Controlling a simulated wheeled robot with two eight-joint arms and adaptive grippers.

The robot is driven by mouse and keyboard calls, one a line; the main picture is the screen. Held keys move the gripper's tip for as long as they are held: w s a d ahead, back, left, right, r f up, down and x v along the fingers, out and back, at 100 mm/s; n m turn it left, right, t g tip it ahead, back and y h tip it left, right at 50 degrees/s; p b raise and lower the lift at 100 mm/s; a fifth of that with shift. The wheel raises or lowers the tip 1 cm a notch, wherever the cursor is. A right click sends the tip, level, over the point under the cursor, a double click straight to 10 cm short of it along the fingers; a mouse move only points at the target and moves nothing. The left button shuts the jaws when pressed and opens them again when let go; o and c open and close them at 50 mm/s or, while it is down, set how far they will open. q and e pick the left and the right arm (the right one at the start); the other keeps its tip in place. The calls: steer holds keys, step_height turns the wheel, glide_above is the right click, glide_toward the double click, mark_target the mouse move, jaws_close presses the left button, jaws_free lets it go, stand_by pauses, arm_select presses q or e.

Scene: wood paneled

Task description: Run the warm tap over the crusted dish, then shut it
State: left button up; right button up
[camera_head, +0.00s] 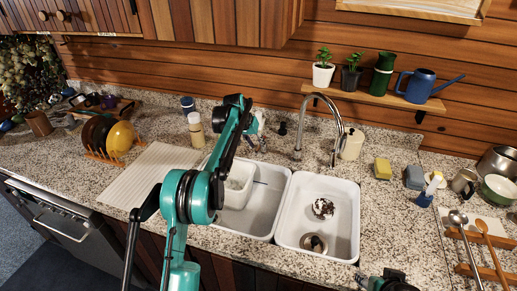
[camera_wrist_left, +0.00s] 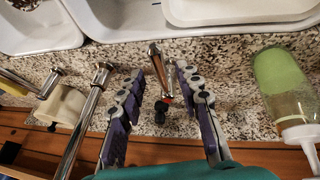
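The crusted dish (camera_head: 323,208), small and round with dark and white patches, lies in the right basin (camera_head: 347,200). The chrome gooseneck tap (camera_head: 318,97) stands behind the basins; no water shows from its spout. A chrome lever (camera_wrist_left: 156,62) with a red mark at its base stands left of the spout in the head view. My left gripper (camera_head: 256,122) is over this lever. In the left wrist view its fingers (camera_wrist_left: 160,82) are open, one on each side of the lever, with gaps showing.
The left basin (camera_head: 262,215) holds a white tub (camera_head: 239,186). A soap bottle (camera_head: 196,130) stands left of the gripper, and a cream dispenser (camera_head: 352,145) stands right of the spout. Sponges (camera_head: 382,168) lie farther right. A wall shelf (camera_head: 370,97) with plants hangs above.

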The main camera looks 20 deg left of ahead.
arm_select(q)
steer(key=shift+x, duration=1.2)
jaws_close()
steer(key=a+m+p, duration=0.1)
steer(key=m+p, duration=0.1)
steer(key=a+m+g+h+p, duration=0.1)
steer(key=a+m+p, duration=0.1)
steer(key=p, duration=0.1)
steer(key=shift+w, duration=0.4)
jaws_free()
